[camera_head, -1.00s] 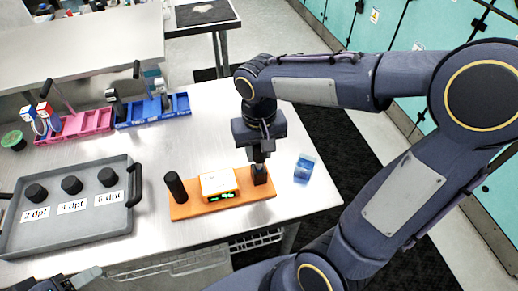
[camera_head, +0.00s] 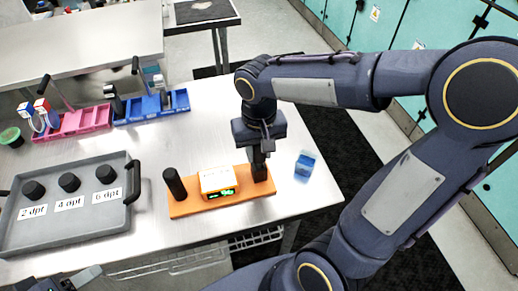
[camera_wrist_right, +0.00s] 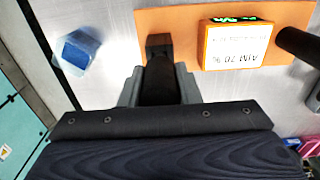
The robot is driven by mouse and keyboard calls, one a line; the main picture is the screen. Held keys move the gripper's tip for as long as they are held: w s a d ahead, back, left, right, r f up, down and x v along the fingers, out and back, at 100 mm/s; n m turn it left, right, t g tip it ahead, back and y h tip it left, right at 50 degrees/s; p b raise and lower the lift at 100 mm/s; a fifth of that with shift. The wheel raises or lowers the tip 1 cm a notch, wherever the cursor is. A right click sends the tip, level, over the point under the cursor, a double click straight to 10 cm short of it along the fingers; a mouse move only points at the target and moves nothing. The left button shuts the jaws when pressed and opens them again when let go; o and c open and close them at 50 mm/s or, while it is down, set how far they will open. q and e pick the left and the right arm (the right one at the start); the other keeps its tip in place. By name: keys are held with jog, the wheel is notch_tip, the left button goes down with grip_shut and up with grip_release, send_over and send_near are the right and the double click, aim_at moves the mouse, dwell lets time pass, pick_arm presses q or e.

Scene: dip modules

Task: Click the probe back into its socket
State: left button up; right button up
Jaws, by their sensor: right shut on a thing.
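My right gripper (camera_head: 259,163) is above the right end of an orange board (camera_head: 205,208), pointing down. In the right wrist view it is shut on a dark probe (camera_wrist_right: 158,84) between its grey fingers. A black socket block (camera_wrist_right: 158,41) shows just beyond the probe on the board; whether the probe is fully seated is hidden. A white and orange meter (camera_head: 217,182) with a green lit display sits mid-board. A black upright cylinder (camera_head: 175,185) stands at the board's left end. My left gripper (camera_head: 83,278) is only partly in view at the bottom left.
A grey tray (camera_head: 75,226) with several black knobs and dpt labels lies left. A blue translucent cube (camera_head: 304,167) is right of the board. Pink (camera_head: 86,121) and blue (camera_head: 152,107) bins stand behind. The table between bins and board is clear.

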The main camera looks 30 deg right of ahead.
jog(key=shift+f+b, duration=0.95)
jog(key=shift+f, duration=0.3)
dwell(0.4)
jog(key=shift+c, duration=0.5)
jog(key=o, duration=1.1)
jog(key=shift+o, duration=0.6)
jog(key=o, duration=0.5)
jog(key=shift+r, duration=0.1)
jog(key=shift+r+p, duration=3.9)
jog(key=shift+r, duration=0.55)
